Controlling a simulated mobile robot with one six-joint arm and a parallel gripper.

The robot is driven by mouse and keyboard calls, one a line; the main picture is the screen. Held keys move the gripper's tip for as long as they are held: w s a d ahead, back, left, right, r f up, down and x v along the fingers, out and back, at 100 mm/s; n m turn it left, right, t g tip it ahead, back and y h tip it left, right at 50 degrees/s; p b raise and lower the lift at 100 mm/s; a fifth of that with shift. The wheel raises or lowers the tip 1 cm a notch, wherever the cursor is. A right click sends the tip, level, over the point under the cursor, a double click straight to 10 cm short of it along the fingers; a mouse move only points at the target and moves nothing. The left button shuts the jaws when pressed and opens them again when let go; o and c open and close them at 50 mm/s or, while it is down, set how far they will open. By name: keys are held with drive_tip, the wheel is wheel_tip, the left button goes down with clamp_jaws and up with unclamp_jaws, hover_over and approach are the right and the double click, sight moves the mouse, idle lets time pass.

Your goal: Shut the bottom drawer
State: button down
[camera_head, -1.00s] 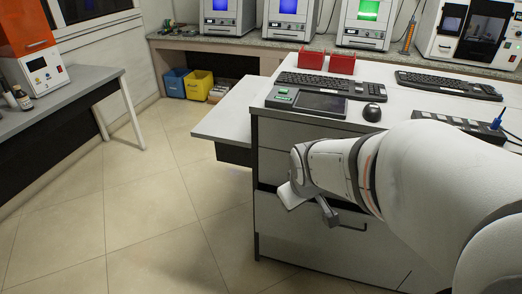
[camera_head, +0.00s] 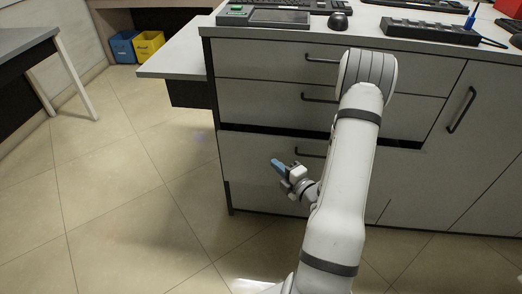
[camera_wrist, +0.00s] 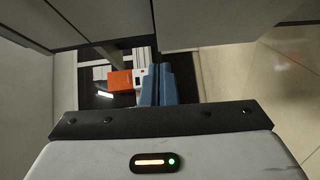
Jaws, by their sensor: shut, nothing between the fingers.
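The fingers are shut and empty. Whether they touch the front cannot be told. In the wrist view the blue fingers (camera_wrist: 156,85) are together between pale panels. My arm hides the drawer's right part.
Two drawers (camera_head: 265,64) lie above, and a cupboard door (camera_head: 470,115) is to the right. A keypad device (camera_head: 275,17) and a mouse (camera_head: 338,21) rest on the worktop. Open tiled floor (camera_head: 120,200) lies to the left.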

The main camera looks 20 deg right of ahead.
approach(255, 136)
drive_tip(key=w+a, duration=0.2)
drive_tip(key=a, duration=0.1)
drive_tip(key=w, duration=0.2)
drive_tip(key=d, duration=0.1)
drive_tip(key=shift+w+d+f+t, duration=0.1)
drive_tip(key=shift+w+f+t, duration=0.2)
drive_tip(key=shift+w, duration=0.1)
drive_tip(key=shift+w+d, duration=0.25)
drive_tip(key=shift+w, duration=0.15)
